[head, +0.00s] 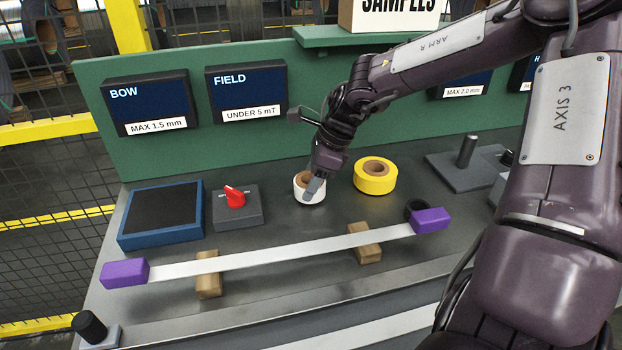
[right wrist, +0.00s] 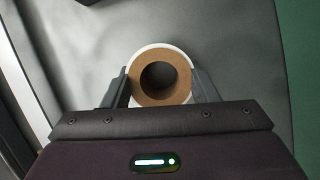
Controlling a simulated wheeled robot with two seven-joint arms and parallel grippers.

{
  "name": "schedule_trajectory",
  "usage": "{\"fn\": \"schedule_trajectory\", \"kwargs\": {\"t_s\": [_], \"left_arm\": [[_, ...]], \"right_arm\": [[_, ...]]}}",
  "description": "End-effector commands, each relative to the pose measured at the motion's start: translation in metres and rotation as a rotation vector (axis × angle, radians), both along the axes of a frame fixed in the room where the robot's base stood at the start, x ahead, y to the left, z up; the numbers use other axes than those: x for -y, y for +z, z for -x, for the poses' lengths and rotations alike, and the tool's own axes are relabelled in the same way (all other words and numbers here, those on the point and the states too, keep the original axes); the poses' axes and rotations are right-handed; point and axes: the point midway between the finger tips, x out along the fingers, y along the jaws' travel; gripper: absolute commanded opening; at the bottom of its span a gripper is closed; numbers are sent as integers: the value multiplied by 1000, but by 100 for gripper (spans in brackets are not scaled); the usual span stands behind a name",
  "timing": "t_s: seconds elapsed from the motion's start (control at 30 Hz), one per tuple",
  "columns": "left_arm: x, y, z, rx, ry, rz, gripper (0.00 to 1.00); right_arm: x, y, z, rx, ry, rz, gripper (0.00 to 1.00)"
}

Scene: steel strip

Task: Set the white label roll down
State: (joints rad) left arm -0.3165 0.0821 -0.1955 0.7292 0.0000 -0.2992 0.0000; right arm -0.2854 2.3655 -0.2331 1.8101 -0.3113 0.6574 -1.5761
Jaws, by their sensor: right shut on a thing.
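The white label roll (head: 310,196) with a brown core is at the middle of the dark bench top in the head view. My right gripper (head: 314,184) is over it, coming down from the upper right. In the right wrist view the roll (right wrist: 160,50) sits between the two fingers of my right gripper (right wrist: 162,88), which is shut on it. The roll is upright with its hole facing up. I cannot tell whether its underside touches the bench. My left gripper is not in view.
A yellow roll (head: 375,176) stands just right of the white one. A red-knobbed box (head: 237,207) and a blue-framed pad (head: 160,214) are to the left. In front, a steel strip (head: 270,258) with purple end blocks (head: 125,273) lies across two wooden blocks (head: 208,286).

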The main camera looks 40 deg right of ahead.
Motion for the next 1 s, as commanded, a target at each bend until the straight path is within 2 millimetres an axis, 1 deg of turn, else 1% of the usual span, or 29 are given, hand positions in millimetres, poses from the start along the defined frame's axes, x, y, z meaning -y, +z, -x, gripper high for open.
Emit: {"fn": "schedule_trajectory", "kwargs": {"t_s": [0.3,0.63,0.67,0.7,0.83,0.87,1.0], "left_arm": [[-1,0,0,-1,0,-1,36],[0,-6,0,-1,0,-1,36],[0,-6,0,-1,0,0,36],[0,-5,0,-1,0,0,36],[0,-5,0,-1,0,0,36],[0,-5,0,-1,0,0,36],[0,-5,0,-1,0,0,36]], "right_arm": [[0,0,0,1,0,-1,28],[0,-6,0,1,0,-1,28],[0,-6,0,1,0,-1,55],[0,-5,0,1,0,-1,60],[0,-5,0,0,0,0,77],[0,-5,0,0,0,0,79],[0,-6,0,0,0,0,79]]}}
